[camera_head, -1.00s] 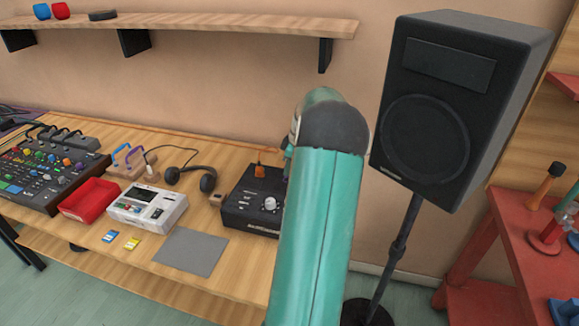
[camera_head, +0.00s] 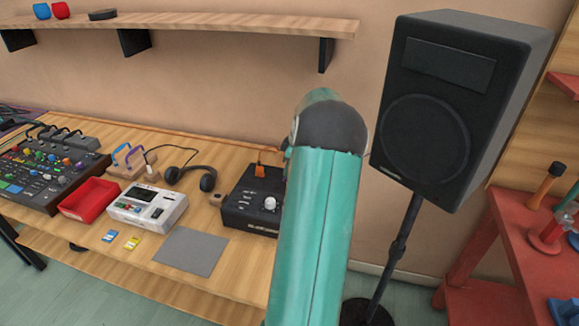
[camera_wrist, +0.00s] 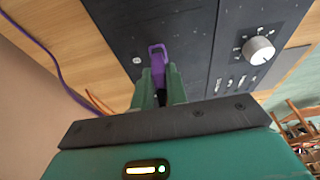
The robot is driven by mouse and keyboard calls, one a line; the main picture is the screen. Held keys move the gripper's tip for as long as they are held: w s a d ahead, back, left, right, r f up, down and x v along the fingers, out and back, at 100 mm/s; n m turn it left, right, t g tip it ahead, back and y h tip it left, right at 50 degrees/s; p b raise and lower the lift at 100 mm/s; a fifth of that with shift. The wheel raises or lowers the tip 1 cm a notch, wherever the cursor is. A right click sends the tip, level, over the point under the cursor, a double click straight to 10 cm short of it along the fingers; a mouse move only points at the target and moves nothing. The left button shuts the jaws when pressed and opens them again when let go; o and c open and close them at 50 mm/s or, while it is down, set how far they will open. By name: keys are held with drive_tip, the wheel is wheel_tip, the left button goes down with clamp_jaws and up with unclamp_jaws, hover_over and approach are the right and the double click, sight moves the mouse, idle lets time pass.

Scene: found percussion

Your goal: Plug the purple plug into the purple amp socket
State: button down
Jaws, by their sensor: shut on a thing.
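My gripper (camera_wrist: 160,84) shows in the wrist view with its green fingers closed around a dark and purple piece, the purple plug (camera_wrist: 158,55). The purple part sticks out past the fingertips, over the black face of the amp (camera_wrist: 200,50). I cannot tell whether it is seated in the purple socket, which I cannot make out separately. A purple cable (camera_wrist: 45,55) runs down the left side of the wrist view. In the head view the amp (camera_head: 236,212) stands on the bench, and my arm hides the gripper and the plug.
An orange plug (camera_head: 259,171) stands up on the amp. Headphones (camera_head: 207,180), a white drum machine (camera_head: 150,207), a red tray (camera_head: 88,200) and a mixer (camera_head: 45,172) lie to the left. A grey mat (camera_head: 190,252) lies in front. A speaker (camera_head: 430,135) stands right.

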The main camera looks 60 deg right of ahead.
drive_tip(key=shift+f, duration=1.15)
drive_tip(key=c, duration=1.3)
unclamp_jaws()
drive_tip(key=v, duration=1.4)
drive_tip(key=shift+w, duration=0.1)
